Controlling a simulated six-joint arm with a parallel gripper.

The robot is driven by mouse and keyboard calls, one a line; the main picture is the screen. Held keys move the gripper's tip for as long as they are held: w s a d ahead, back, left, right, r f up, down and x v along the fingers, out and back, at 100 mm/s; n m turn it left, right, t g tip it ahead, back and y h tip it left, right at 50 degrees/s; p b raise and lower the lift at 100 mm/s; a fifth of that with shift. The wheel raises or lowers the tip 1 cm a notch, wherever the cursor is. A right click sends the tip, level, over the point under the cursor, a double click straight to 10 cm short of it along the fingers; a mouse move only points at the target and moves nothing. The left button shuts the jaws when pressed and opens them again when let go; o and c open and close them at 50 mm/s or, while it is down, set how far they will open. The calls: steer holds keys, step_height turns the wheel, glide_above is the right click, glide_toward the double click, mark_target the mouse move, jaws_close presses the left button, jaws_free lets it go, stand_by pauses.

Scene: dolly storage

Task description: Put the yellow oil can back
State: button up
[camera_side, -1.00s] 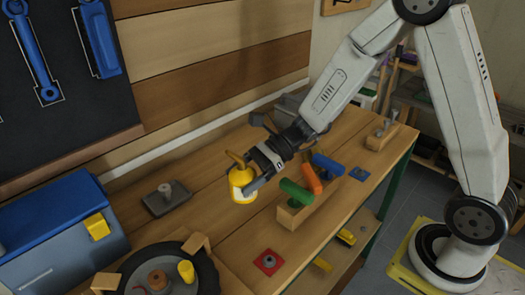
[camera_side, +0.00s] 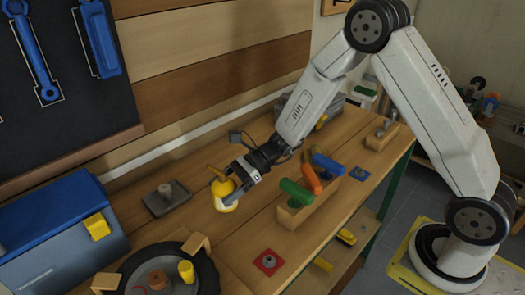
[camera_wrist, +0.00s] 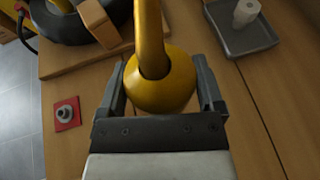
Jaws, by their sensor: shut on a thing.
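The yellow oil can (camera_side: 225,190) is in my gripper (camera_side: 232,186), held above the middle of the workbench in the side view. In the wrist view the yellow oil can (camera_wrist: 160,85) shows its round body and spout between the two dark fingers of my gripper (camera_wrist: 165,85). A grey tray (camera_side: 167,199) with a pale upright post lies on the bench left of the can. The tray (camera_wrist: 240,35) also shows at the upper right of the wrist view. The can's underside is hidden in the wrist view.
A red square plate (camera_side: 268,262) lies near the front edge. A wooden holder (camera_side: 300,210) with green, orange and blue handles stands right of the can. A wheel (camera_side: 170,268) and a blue toolbox (camera_side: 60,235) are at the left. Bench between tray and holder is clear.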

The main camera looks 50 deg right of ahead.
steer(key=shift+w+f, duration=0.2)
steer(key=shift+f, duration=1.55)
steer(key=shift+f, duration=0.1)
steer(key=o, duration=1.1)
steer(key=shift+d, duration=0.1)
steer(key=v, duration=1.1)
steer(key=shift+s+d+r, duration=0.15)
steer(key=shift+d+r, duration=0.1)
steer(key=shift+d, duration=0.1)
